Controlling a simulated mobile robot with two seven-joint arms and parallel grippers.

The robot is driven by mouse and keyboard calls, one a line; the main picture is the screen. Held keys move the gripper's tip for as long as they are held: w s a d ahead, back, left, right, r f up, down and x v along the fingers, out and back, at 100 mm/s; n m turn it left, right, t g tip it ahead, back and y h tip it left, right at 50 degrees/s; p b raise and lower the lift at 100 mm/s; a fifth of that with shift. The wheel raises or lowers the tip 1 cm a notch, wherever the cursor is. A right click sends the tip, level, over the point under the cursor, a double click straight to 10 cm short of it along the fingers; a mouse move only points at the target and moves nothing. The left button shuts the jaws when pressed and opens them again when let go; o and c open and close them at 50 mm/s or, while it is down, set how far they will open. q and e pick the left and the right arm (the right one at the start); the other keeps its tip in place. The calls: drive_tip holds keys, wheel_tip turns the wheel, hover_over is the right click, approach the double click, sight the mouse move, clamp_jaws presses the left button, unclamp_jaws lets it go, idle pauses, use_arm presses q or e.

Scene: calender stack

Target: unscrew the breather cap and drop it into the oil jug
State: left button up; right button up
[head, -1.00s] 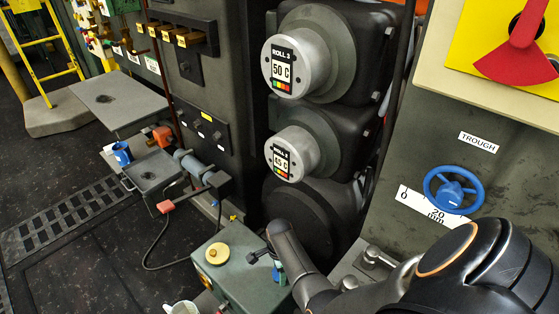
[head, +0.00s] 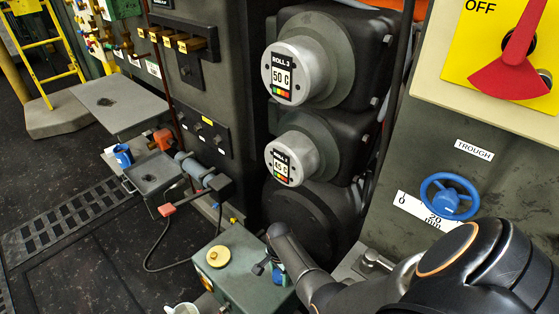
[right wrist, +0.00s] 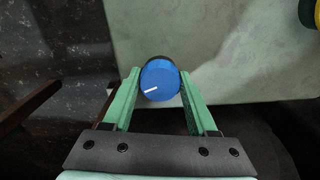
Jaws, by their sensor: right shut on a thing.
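A round blue cap with a white line on its face (right wrist: 160,85) sits between the two green fingers of my right gripper (right wrist: 159,92) in the right wrist view. The fingers are shut on it. A dark rim shows behind the cap; whether it is still on its seat cannot be told. In the head view the right gripper (head: 277,273) is small and partly hidden by my arm, at the right side of the green box (head: 233,285). A pale jug (head: 181,309), probably the oil jug, is cut off by the bottom edge. My left gripper is not in view.
A yellow cap (head: 218,256) stands on top of the green box. Rollers, a blue handwheel (head: 449,196) and a red switch are to the right. A cable lies on the floor.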

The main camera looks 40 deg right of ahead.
drive_tip(key=shift+r+n, duration=0.1)
drive_tip(key=shift+n, duration=1.1)
drive_tip(key=shift+p, duration=0.35)
drive_tip(key=shift+n, duration=1.1)
